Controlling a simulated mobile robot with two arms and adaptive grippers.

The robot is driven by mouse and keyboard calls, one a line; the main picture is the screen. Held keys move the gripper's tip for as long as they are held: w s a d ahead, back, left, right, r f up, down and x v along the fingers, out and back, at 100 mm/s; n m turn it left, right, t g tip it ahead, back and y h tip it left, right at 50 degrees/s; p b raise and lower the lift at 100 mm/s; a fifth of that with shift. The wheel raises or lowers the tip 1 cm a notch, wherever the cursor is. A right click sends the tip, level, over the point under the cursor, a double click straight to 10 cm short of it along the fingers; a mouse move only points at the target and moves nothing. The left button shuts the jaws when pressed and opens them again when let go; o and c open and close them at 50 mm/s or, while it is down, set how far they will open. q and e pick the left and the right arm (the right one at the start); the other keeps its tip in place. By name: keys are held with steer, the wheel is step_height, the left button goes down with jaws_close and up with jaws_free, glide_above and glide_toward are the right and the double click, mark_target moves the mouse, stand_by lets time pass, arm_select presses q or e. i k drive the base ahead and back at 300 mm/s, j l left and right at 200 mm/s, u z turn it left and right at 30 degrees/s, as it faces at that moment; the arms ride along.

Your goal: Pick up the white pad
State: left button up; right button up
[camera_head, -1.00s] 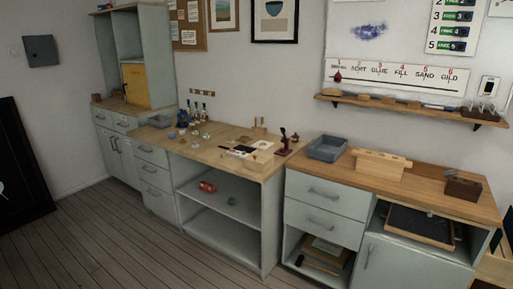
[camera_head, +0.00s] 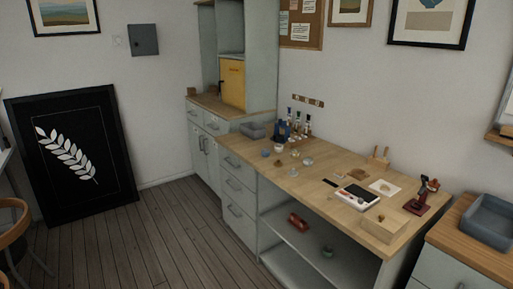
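A flat white square piece (camera_head: 383,187) with a roundish mark in its middle lies on the right part of the wooden workbench top (camera_head: 325,165). Next to it, nearer the front, lies a white-edged flat device (camera_head: 357,196) with a dark face. I cannot tell for sure which of the two is the white pad. Neither of my grippers is in view.
A pale wooden block (camera_head: 384,224) sits at the bench's front right, near a dark red stand (camera_head: 423,193). Small bowls and bottles (camera_head: 298,124) stand at the left. A grey tray (camera_head: 489,220) is on the right counter. The wooden floor (camera_head: 165,240) in front is clear.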

mark_target(339, 174)
steer(key=i+j+z, duration=0.9)
steer(key=i+j, duration=0.2)
steer(key=j, duration=0.3)
